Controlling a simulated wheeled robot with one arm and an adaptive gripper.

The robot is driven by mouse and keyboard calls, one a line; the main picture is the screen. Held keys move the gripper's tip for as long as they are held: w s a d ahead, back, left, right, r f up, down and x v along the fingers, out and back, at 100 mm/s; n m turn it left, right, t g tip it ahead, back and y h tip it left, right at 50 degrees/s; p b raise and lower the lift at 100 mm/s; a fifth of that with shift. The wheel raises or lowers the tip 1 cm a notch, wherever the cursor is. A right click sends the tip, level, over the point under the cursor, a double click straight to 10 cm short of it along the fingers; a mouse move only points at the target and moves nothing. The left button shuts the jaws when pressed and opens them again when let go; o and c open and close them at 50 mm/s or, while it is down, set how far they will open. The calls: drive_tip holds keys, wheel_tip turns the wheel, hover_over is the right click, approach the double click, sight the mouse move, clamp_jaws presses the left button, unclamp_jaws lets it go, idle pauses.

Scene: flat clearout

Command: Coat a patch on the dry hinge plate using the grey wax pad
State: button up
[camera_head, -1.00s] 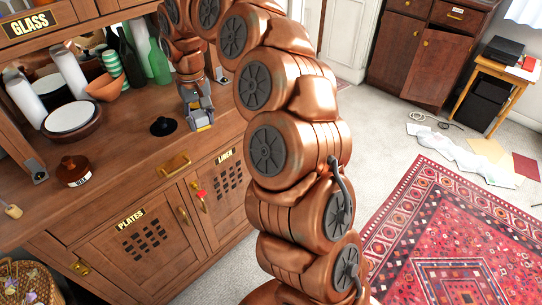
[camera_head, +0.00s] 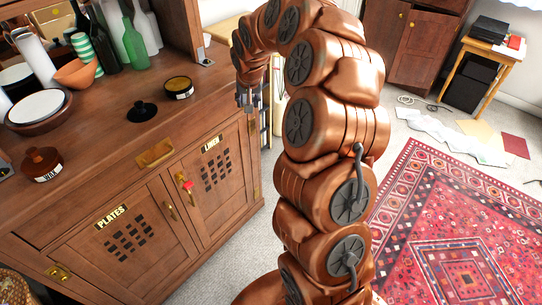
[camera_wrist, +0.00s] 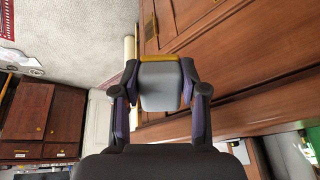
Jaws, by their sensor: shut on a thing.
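My gripper (camera_head: 245,101) hangs beside the right front corner of the wooden cabinet. In the wrist view my gripper (camera_wrist: 160,72) is shut on the grey wax pad (camera_wrist: 164,90), a grey block with an ochre strip along its far edge. A small brass hinge plate (camera_head: 256,190) shows low on the cabinet's right edge. Brass (camera_wrist: 150,28) also shows on the wood ahead of the pad in the wrist view, apart from it. Another brass hinge plate (camera_head: 59,272) is at the cabinet's lower left. I cannot tell which plate is dry.
On the counter stand a brown jar labelled WAX (camera_head: 42,164), a black knobbed lid (camera_head: 142,111) and an open tin (camera_head: 179,88). Bowls and bottles crowd the back left. A red-tagged key (camera_head: 187,184) sticks out of the LINEN door.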

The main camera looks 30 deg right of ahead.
drive_tip(key=w+d+f+t+h+b, duration=0.1)
drive_tip(key=w+d+f+t+b, duration=0.3)
drive_tip(key=d+f+b, duration=0.65)
drive_tip(key=n+t+y+b, duration=0.7)
drive_tip(key=t+b, duration=0.2)
drive_tip(key=b, duration=1.1)
approach(250, 137)
drive_tip(key=shift+b+x, duration=0.55)
drive_tip(key=shift+x, duration=1.65)
drive_tip(key=shift+a+r, duration=0.15)
drive_tip(key=shift+p+x, duration=0.6)
drive_tip(key=shift+x, duration=0.45)
